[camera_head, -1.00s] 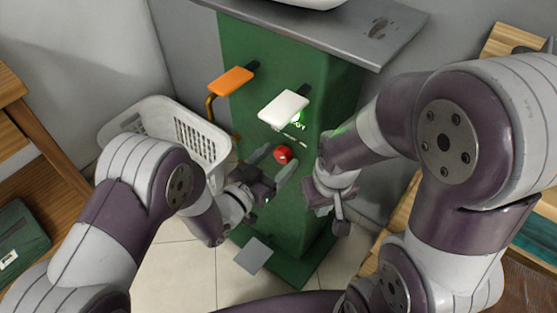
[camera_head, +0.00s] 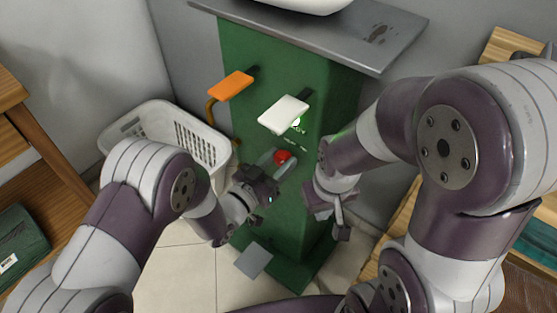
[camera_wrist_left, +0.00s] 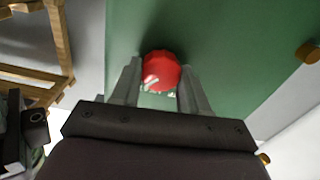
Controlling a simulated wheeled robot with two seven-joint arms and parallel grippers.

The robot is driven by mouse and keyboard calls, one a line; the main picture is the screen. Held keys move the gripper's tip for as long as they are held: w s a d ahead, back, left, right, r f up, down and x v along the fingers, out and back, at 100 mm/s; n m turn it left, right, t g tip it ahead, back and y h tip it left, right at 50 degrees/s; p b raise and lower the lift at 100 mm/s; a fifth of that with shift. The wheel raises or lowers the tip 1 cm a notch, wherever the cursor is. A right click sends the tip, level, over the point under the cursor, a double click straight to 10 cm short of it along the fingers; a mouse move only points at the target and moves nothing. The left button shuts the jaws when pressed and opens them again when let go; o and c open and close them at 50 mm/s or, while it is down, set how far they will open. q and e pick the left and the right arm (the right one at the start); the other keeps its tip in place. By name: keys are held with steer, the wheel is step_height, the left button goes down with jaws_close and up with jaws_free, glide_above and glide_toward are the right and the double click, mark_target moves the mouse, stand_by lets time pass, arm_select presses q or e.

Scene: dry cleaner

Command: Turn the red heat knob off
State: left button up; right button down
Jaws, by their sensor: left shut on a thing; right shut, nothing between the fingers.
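The red heat knob (camera_head: 282,157) is on the front of a green cabinet (camera_head: 262,116), below a white lever and some small lettering. My left gripper (camera_head: 276,163) is at the knob, with a finger on each side of it. In the left wrist view the red knob (camera_wrist_left: 161,70) sits between the tips of the two grey fingers of my left gripper (camera_wrist_left: 158,80), which is shut on it. Which way the knob points cannot be told. My right gripper (camera_head: 340,228) is shut and empty, hanging to the right of the cabinet front, apart from the knob.
A white lever (camera_head: 284,114) and an orange lever (camera_head: 231,85) stick out above the knob. A grey tabletop (camera_head: 330,36) overhangs the cabinet. A grey pedal (camera_head: 253,260) is low in front. A white basket (camera_head: 150,112) stands at the left.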

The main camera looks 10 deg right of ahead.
arm_select(q)
steer(key=n+p, duration=0.1)
steer(key=n, duration=0.3)
steer(key=shift+r+p, duration=0.1)
steer(key=shift+p, duration=0.2)
steer(key=n+p, duration=0.1)
steer(key=n, duration=0.3)
steer(key=shift+w+n+p, duration=0.1)
steer(key=shift+n+p, duration=0.2)
steer(key=shift+p, duration=0.1)
steer(key=n+p, duration=0.1)
steer(key=n, duration=0.1)
steer(key=n+p, duration=0.1)
steer(key=n, duration=0.2)
steer(key=shift+a+f, duration=0.1)
steer(key=shift+f, duration=0.1)
steer(key=shift+f+n+p, duration=0.1)
steer(key=shift+n+p, duration=0.3)
steer(key=shift+n, duration=1.2)
steer(key=o, duration=1)
steer(key=shift+o, duration=0.2)
